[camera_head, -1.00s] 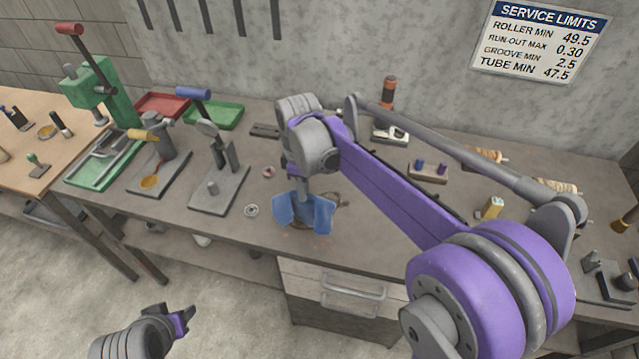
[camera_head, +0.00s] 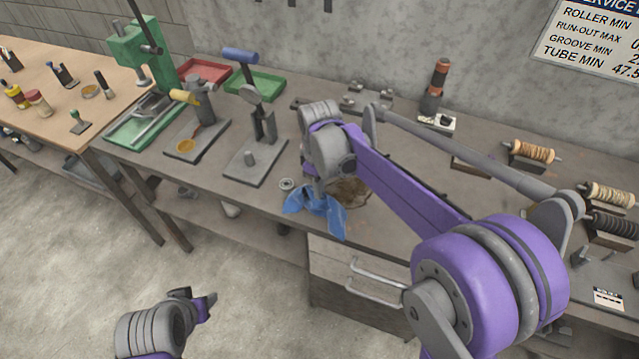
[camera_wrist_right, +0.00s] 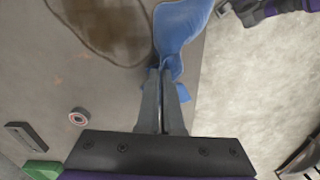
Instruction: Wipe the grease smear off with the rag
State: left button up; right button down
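The blue rag (camera_head: 318,208) hangs bunched at the front edge of the grey workbench in the head view. My right gripper (camera_wrist_right: 163,78) is shut on the rag (camera_wrist_right: 180,28) in the right wrist view, its two fingers close together with cloth between and beside them. The brown grease smear (camera_head: 350,190) lies on the bench top just behind the rag, partly hidden by my right arm. In the right wrist view the smear (camera_wrist_right: 112,25) shows as a dark patch left of the rag. My left gripper (camera_head: 197,298) is low over the floor, away from the bench; its finger gap is unclear.
A small ring bearing (camera_head: 287,184) lies left of the rag. A press stand (camera_head: 255,160) and a plate with an orange dish (camera_head: 190,143) stand further left. Wire spools (camera_head: 530,153) stand at the right. A drawer (camera_head: 355,275) is below the front edge.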

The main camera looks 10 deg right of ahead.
aim_at(319, 206)
notch_tip(319, 206, down, 2)
jog(key=shift+f+b, duration=0.1)
jog(key=shift+b, duration=0.35)
pick_arm(q)
jog(key=shift+s+f, duration=0.3)
jog(key=shift+f, duration=0.5)
pick_arm(e)
jog(key=c, duration=1.3)
grip_release()
jog(key=shift+c, duration=0.2)
jog(key=o, duration=1.3)
pick_arm(q)
jog(key=shift+f, duration=0.1)
pick_arm(e)
jog(key=shift+o, duration=0.2)
jog(key=shift+f, duration=0.1)
jog(key=shift+f+b, duration=0.6)
jog(key=shift+f, duration=0.45)
jog(key=shift+r, duration=0.15)
jog(key=shift+c, duration=1.3)
pick_arm(q)
jog(key=shift+s+f, duration=0.2)
jog(key=shift+f, duration=0.5)
pick_arm(e)
grip_shut()
